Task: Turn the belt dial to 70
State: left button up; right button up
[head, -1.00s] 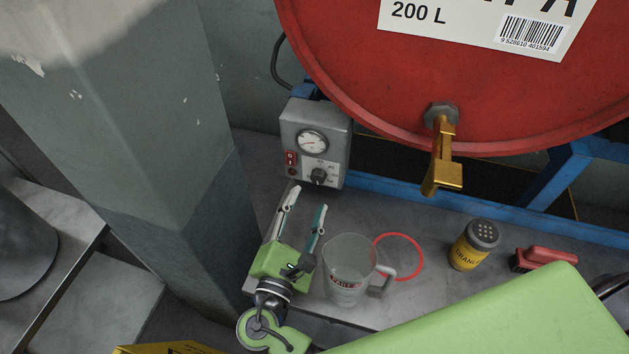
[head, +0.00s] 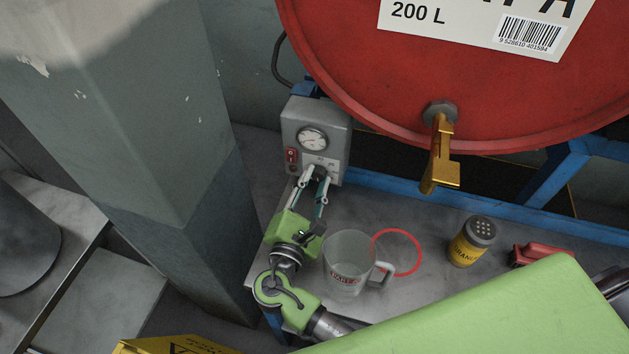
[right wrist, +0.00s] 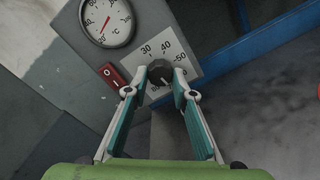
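The belt dial (right wrist: 160,72) is a dark knob on the front of a grey control box (head: 333,132). The right wrist view shows printed numbers around it, with 30, 40 and 50 legible; the lower ones are partly hidden by the fingers. I cannot read for sure where the knob points. My right gripper (head: 317,174) reaches up to the box from below. My left gripper is not in view.
A round gauge (right wrist: 107,19) and a red switch (right wrist: 116,76) sit beside the dial.

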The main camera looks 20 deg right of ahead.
jog(key=shift+f+m+b, duration=0.15)
jog(key=shift+m+b, duration=0.35)
jog(key=shift+m, duration=0.1)
jog(key=o, duration=1.1)
jog(key=v, duration=1.2)
jog(key=shift+a, duration=0.1)
